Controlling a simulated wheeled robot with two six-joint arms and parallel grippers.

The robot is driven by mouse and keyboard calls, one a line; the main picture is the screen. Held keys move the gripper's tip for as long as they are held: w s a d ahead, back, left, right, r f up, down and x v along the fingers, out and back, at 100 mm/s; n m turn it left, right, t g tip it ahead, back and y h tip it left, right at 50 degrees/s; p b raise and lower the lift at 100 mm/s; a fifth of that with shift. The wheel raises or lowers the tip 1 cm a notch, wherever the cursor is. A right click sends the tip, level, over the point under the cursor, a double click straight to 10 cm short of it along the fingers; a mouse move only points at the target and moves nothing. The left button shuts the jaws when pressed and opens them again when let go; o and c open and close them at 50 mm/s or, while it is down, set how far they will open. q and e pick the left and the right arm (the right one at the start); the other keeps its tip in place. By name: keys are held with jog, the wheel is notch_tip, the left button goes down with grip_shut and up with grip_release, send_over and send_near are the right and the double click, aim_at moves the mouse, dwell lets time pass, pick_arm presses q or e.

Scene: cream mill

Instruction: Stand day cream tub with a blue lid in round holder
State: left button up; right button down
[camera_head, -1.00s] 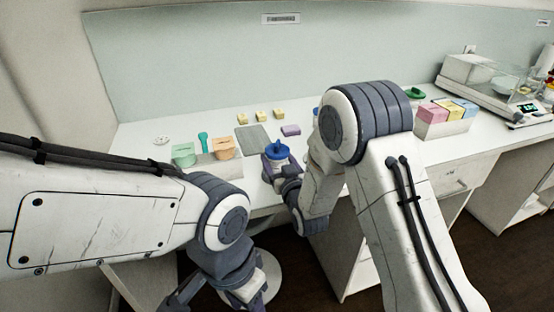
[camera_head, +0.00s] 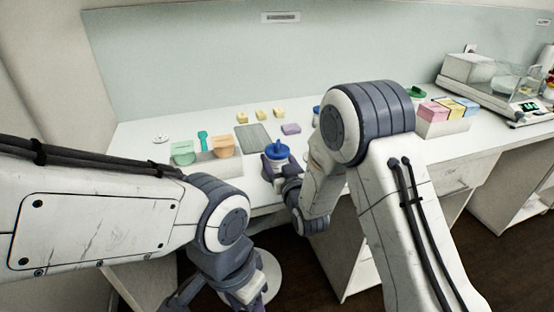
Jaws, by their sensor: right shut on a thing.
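The day cream tub, white with a blue lid (camera_head: 277,151), is upright at the front part of the white bench. My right gripper (camera_head: 271,170) is shut on it from the near side; its fingers are partly hidden by the tub and the wrist. I cannot tell whether the tub's base touches the bench. A small white round piece (camera_head: 161,139) lies at the left back of the bench; I cannot tell whether it is the round holder. My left gripper (camera_head: 215,303) hangs low in front of the bench, cut off by the bottom edge, its jaws unclear.
A white tray (camera_head: 222,168) with green and orange tubs stands left of the tub. A grey mat (camera_head: 253,137), yellow blocks (camera_head: 260,115) and a purple block (camera_head: 291,129) lie behind. A box of coloured cartons (camera_head: 443,127) and a scale (camera_head: 497,88) stand right.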

jog(key=shift+f+b, duration=0.2)
jog(key=shift+b, duration=0.55)
dwell(0.7)
grip_release()
jog(key=shift+f, duration=0.1)
jog(key=shift+s, duration=0.1)
